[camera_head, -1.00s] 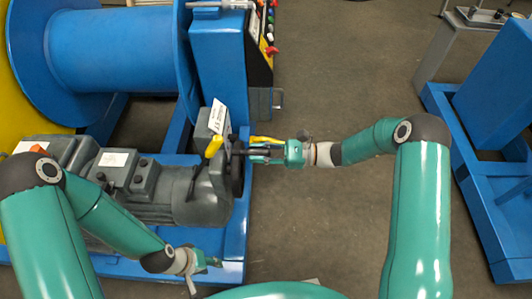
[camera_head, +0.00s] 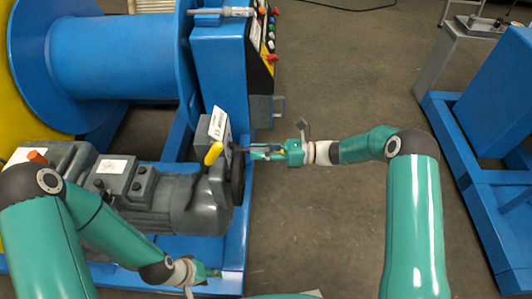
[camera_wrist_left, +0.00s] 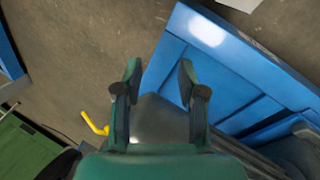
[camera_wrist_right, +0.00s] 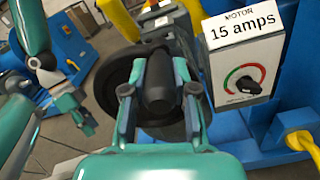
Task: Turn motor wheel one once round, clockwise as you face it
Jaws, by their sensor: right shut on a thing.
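The motor wheel (camera_head: 238,178) is a black disc on the right end of the grey motor (camera_head: 165,195); its rim also shows in the right wrist view (camera_wrist_right: 108,92). My right gripper (camera_head: 254,153) reaches in from the right. It is shut on the wheel's black handle (camera_wrist_right: 160,88), which lies between its fingers in the right wrist view. My left gripper (camera_head: 216,273) is low in front of the motor, near the blue frame's front corner. Its fingers are apart and empty in the left wrist view (camera_wrist_left: 157,78).
A white panel with "MOTOR 15 amps" and a dial (camera_wrist_right: 243,78) stands close beside the wheel. A yellow lever (camera_head: 213,153) rises by the motor. The blue frame (camera_head: 232,255) lies under it. Open floor (camera_head: 330,220) spreads to the right, up to another blue stand (camera_head: 490,130).

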